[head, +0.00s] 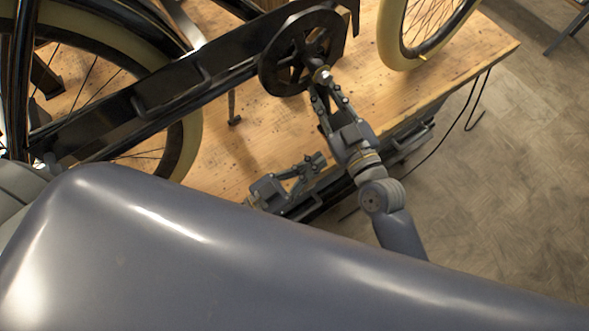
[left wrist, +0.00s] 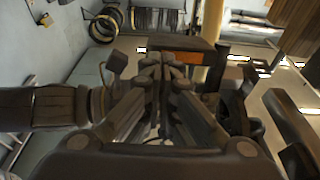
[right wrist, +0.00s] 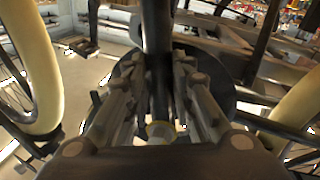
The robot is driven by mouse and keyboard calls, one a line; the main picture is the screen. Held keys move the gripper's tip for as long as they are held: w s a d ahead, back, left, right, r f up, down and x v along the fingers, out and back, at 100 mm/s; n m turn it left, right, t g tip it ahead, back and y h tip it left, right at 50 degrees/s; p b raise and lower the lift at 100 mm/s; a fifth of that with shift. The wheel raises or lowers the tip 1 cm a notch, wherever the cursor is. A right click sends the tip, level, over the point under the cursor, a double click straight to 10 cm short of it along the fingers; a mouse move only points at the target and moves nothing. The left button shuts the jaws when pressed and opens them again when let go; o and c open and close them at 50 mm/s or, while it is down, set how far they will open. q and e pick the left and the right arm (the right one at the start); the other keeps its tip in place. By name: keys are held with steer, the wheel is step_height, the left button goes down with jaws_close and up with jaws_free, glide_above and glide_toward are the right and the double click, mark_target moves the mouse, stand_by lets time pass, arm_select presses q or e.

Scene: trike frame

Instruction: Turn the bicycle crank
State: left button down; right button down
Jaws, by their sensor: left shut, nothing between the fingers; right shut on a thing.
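The black crank disc (head: 301,52) with open spokes hangs on the side of the trike frame in the head view; it also shows in the right wrist view (right wrist: 222,82) behind the fingers. My right gripper (head: 319,88) is shut on the crank (head: 322,74) at the disc's lower right. In the right wrist view, the fingers (right wrist: 158,70) close around a dark bar that runs upward; the exact contact is hidden. My left gripper (head: 318,162) is shut and empty, low by the table's near edge, apart from the crank. Its fingertips meet in the left wrist view (left wrist: 165,62).
The black frame beam (head: 190,85) runs across the left. A cream-tyred wheel (head: 392,40) stands right of the crank, and another wheel (head: 186,140) is at left. The wooden table (head: 450,55) lies beneath. Open floor (head: 530,150) is at right.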

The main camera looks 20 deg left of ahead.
arm_select(q)
steer(key=shift+x, duration=1.45)
arm_select(e)
steer(key=shift+r, duration=0.1)
arm_select(q)
steer(key=shift+x, duration=0.9)
arm_select(e)
steer(key=shift+s+a, duration=0.1)
steer(key=shift+a, duration=0.1)
arm_select(q)
steer(key=shift+w, duration=0.1)
arm_select(e)
steer(key=c, duration=1.4)
jaws_free()
arm_select(q)
steer(key=shift+f, duration=0.15)
arm_select(e)
steer(key=shift+d, duration=0.1)
steer(key=shift+d, duration=0.1)
